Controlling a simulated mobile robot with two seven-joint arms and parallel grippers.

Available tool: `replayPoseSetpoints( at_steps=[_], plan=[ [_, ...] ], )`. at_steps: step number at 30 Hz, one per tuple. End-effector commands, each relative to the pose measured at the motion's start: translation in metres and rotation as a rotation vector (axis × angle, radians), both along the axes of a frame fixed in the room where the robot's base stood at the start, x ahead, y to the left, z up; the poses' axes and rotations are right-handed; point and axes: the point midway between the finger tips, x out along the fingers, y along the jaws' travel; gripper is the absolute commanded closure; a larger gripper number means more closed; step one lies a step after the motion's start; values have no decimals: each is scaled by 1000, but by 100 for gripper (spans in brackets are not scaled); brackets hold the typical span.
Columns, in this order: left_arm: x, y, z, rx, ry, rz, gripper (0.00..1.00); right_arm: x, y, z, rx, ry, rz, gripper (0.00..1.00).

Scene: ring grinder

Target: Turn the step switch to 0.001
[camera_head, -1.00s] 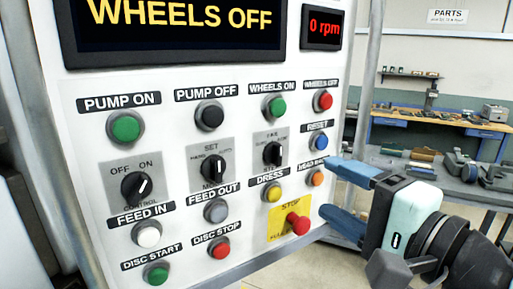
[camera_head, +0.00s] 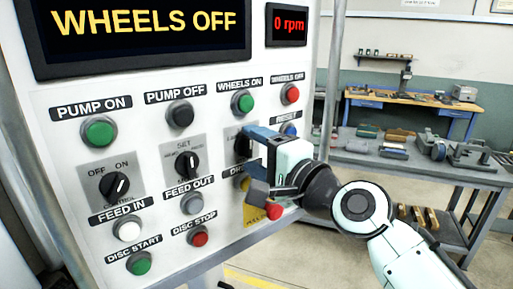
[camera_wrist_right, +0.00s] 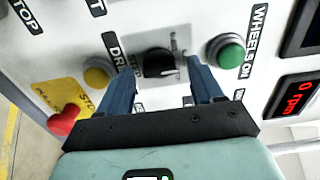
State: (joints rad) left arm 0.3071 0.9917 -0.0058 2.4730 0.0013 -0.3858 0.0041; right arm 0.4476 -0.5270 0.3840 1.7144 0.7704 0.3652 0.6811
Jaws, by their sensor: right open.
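The step switch (camera_head: 242,146) is the black rotary knob on a grey plate, below the green WHEELS ON button. My right gripper partly covers it in the head view, and its scale cannot be read. In the right wrist view the knob (camera_wrist_right: 160,63) shows between the two blue fingers. My right gripper (camera_head: 250,151) is open, its fingers close to the panel on either side of the knob; it also shows in the wrist view (camera_wrist_right: 160,70). I cannot tell whether the fingers touch the knob. My left gripper is not in view.
The green WHEELS ON button (camera_head: 242,102) and the yellow DRESS button (camera_wrist_right: 97,75) sit close by. The red stop button (camera_wrist_right: 65,118) sticks out below my gripper. Another black knob (camera_head: 187,165) lies to the left. A workbench (camera_head: 410,170) stands behind at right.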

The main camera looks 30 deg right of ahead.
Motion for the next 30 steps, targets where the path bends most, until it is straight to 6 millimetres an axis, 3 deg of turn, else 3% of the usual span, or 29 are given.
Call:
replayPoseSetpoints(
  at_steps=[8,12,13,23,30],
  plan=[
    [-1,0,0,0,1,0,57,1,0,-1,0,0,0,37],
    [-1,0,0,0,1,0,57,1,0,-1,0,1,0,83],
    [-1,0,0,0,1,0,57,1,0,-1,0,1,0,90],
    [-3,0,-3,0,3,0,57,1,0,-1,-33,-4,1,90],
    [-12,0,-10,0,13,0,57,1,1,-2,-163,-21,2,90]
  ],
)
